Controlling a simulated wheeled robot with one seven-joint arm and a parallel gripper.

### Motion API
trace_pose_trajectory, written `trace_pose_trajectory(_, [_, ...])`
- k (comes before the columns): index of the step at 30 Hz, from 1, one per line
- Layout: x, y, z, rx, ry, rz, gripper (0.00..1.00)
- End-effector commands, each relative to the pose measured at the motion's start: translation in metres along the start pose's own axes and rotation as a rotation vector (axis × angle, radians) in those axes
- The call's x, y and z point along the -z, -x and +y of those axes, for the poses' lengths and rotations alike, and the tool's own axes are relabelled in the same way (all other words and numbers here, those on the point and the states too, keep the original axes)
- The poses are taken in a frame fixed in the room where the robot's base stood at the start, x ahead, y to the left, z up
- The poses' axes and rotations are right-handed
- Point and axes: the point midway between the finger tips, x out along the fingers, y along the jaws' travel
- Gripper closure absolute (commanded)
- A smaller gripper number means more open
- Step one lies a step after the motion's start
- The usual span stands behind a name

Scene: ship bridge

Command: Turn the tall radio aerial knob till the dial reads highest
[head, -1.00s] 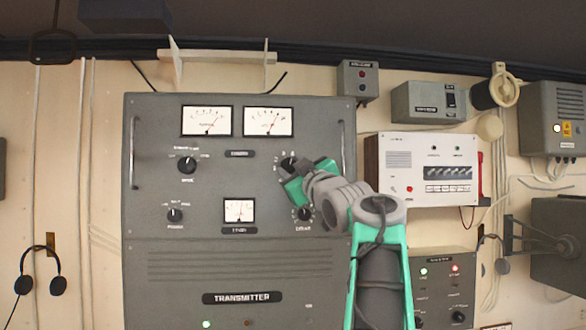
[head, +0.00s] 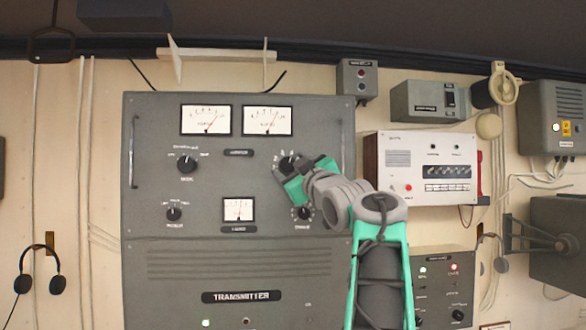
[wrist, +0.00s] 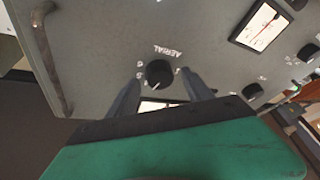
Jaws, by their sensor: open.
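The tall grey transmitter cabinet (head: 215,270) carries the black aerial knob (head: 288,162) at upper right, below the right meter (head: 268,121). In the wrist view the knob (wrist: 158,73) has an upside-down AERIAL label and a white pointer mark toward the picture's bottom. My gripper (head: 287,174) is at this knob, partly covering it in the head view. In the wrist view its open fingers (wrist: 160,92) lie either side of the knob; contact cannot be told. The right meter's needle leans right. The left meter (head: 206,120) and lower meter (head: 238,209) also show; their readings are too small.
Other knobs sit at upper left (head: 187,164), lower left (head: 174,214) and lower right (head: 303,213), the last close to my arm. A metal handle (head: 343,148) stands out at the cabinet's right. A white box (head: 428,165) hangs further right.

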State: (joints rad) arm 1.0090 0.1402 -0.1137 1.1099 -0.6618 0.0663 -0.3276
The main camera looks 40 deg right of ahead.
Motion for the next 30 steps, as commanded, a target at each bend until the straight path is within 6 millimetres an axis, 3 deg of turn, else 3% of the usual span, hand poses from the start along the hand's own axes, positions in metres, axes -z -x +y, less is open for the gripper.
trace_pose_trajectory(4, [-0.003,0.012,-0.001,-0.003,0.001,0.000,0.41])
trace_pose_trajectory(12, [-0.004,0.067,-0.001,-0.004,0.002,-0.001,0.41])
trace_pose_trajectory(15, [-0.003,0.077,0.000,-0.002,0.001,-0.001,0.41])
trace_pose_trajectory(29, [0.000,0.079,0.001,0.000,-0.003,0.000,0.41])
trace_pose_trajectory(30, [-0.009,0.079,-0.001,0.007,-0.032,-0.033,0.41])
